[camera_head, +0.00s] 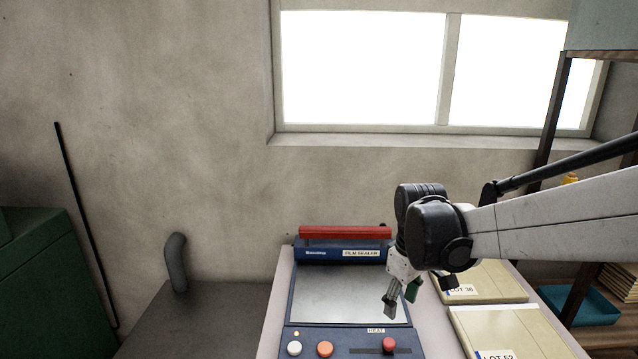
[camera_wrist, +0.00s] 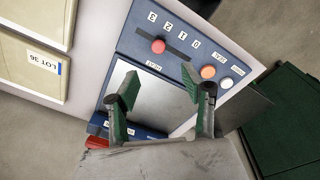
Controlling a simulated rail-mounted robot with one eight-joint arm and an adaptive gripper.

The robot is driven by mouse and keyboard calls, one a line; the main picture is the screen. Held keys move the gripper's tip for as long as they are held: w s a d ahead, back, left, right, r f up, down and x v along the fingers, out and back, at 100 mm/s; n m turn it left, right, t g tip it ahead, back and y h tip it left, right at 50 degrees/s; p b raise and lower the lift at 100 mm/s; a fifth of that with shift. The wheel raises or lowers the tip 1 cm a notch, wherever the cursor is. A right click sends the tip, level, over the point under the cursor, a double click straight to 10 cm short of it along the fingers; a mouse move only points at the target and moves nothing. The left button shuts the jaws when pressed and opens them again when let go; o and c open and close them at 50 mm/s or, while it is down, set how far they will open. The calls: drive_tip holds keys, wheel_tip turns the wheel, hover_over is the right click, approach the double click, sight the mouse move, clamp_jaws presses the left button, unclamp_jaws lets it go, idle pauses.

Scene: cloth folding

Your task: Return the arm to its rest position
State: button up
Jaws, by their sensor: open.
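My gripper (camera_head: 401,295) hangs from my arm, which reaches in from the right in the head view. It is above the right side of the film sealer (camera_head: 346,339), pointing down. In the wrist view the gripper (camera_wrist: 158,92) has its two green-padded fingers spread apart, with nothing between them. The sealer's bare metal plate (camera_wrist: 152,103) lies below the fingers.
The sealer has a red bar (camera_head: 345,232) at its back and knobs in front. Packs labelled LOT 36 (camera_head: 487,281) and LOT 52 (camera_head: 505,333) lie right of it. A teal tray (camera_head: 580,306) and a shelf post stand farther right. A green cabinet (camera_head: 50,285) is left.

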drive_tip(key=s+r+m+t, duration=0.3)
drive_tip(key=s, duration=0.6)
drive_tip(key=s+d+r+m+t, duration=0.1)
drive_tip(key=s+r+m+t, duration=0.1)
drive_tip(key=s, duration=0.7)
drive_tip(key=shift+r+m+t, duration=0.4)
drive_tip(key=shift+m+t, duration=0.2)
drive_tip(key=shift+m, duration=0.5)
